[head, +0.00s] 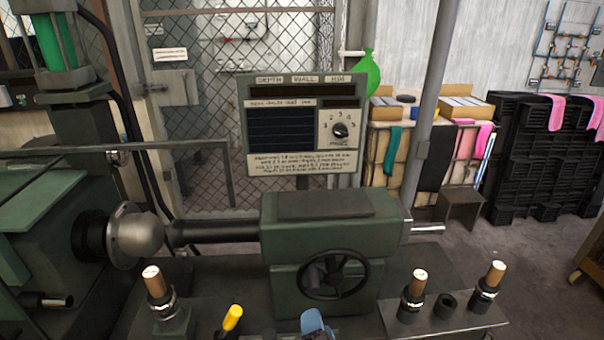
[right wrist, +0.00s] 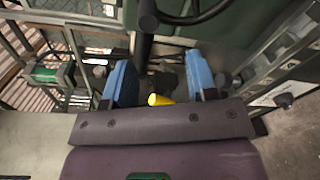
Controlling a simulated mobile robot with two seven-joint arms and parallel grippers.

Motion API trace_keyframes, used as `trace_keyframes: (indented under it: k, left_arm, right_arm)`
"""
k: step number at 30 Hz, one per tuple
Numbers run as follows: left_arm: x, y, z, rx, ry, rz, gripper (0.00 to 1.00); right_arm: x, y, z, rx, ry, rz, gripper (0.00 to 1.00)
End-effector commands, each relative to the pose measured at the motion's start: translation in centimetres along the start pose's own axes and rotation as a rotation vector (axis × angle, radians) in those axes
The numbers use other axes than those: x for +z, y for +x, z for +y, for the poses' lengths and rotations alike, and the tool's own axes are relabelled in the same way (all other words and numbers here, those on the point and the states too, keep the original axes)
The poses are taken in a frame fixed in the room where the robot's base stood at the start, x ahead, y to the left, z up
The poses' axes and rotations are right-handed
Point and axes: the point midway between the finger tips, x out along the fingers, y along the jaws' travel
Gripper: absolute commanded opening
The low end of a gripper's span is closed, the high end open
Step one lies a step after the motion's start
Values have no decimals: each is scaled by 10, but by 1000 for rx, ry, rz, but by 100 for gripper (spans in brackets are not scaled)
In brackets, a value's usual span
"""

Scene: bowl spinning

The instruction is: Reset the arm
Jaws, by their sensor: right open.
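My right gripper (head: 314,324) shows only as a blue fingertip at the bottom edge of the head view, in front of the black handwheel (head: 333,274) and apart from it. In the right wrist view, the right gripper (right wrist: 158,68) has its two blue fingers wide apart with nothing gripped. A yellow handle (head: 232,318) stands left of the gripper in the head view. In the right wrist view, a yellow piece (right wrist: 160,99) shows in the gap between the finger bases, beyond the gripper. A rounded metal bowl (head: 140,235) sits on the spindle at the left. My left gripper is out of view.
The green tailstock (head: 320,230) stands in the middle with a control panel (head: 302,125) behind it.

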Motion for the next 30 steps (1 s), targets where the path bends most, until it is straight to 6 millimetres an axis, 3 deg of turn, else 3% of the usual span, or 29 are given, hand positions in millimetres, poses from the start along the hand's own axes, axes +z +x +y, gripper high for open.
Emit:
trace_keyframes:
  k: [3,8,14,18,24,30]
  left_arm:
    - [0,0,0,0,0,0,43]
    - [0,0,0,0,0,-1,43]
    - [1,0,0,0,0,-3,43]
    - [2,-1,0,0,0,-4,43]
    - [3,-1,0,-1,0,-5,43]
    - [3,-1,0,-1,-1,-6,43]
  right_arm:
    - [12,3,-16,-57,377,27,53]
    - [34,-5,-49,-151,863,19,53]
    - [69,-29,-98,-254,1422,-64,53]
    - [98,-57,-137,-300,1733,-165,53]
    - [140,-109,-189,-335,1917,-323,53]
    - [152,-145,-217,-371,1895,-411,53]
